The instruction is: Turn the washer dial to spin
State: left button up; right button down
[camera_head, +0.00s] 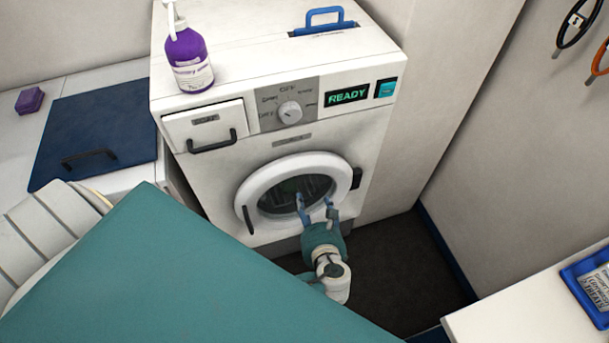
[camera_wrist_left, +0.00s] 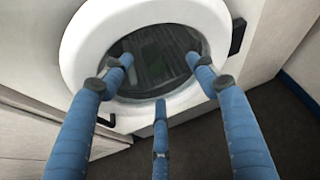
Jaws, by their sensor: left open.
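The white washer (camera_head: 220,140) stands against the back wall. Its round dial (camera_head: 290,112) sits on a grey panel, with OFF printed above it and other labels around it that are too small to read surely. A display (camera_head: 347,96) beside it reads READY. My left gripper (camera_head: 315,202) is open and empty in front of the round door (camera_head: 330,168), well below the dial. In the left wrist view its blue fingers (camera_wrist_left: 160,80) are spread before the door glass (camera_wrist_left: 155,50). The dial is outside that view. My right gripper is not in view.
A purple bottle (camera_head: 189,58) and a blue handle (camera_head: 324,20) are on the washer's top. The drawer handle (camera_head: 212,142) and the door's dark side parts stick out. A teal surface (camera_head: 170,270) fills the lower left. Dark floor (camera_head: 400,270) is clear at right.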

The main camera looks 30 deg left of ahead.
pick_arm(q)
jog(key=s+f+n+g+h, duration=0.2)
jog(key=s+f, duration=0.2)
jog(key=f, duration=0.7)
jog(key=shift+f, duration=0.1)
